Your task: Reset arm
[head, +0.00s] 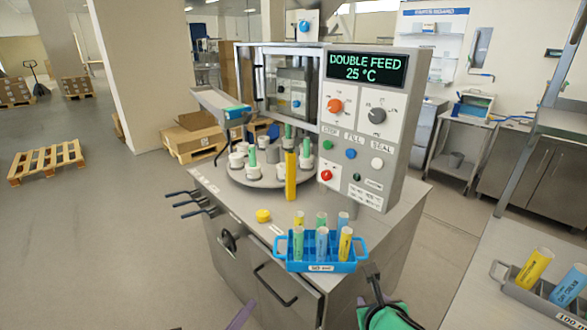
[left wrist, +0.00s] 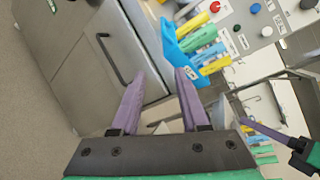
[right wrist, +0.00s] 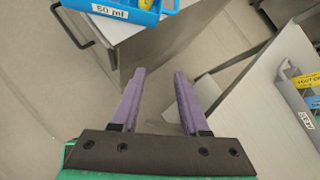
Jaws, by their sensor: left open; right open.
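My left gripper (left wrist: 160,75) is open and empty, its two purple fingers apart in the left wrist view. In the head view only a purple finger of it shows at the bottom edge, before the machine's cabinet. My right gripper (right wrist: 160,75) is open and empty in the right wrist view, with floor between its fingers. Its green and black body shows at the bottom of the head view, right of the cabinet. A blue rack (head: 292,262) labelled 50 ml holds several coloured tubes on the cabinet's front edge. It also shows in the left wrist view (left wrist: 170,45).
The filling machine (head: 400,150) reads DOUBLE FEED 25 °C. Its turntable (head: 240,178) carries several white holders, some with green tubes. A yellow cap-like piece (head: 263,216) lies on the cabinet top. A grey bin (head: 507,280) with tubes stands on the table at right. Open floor lies left.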

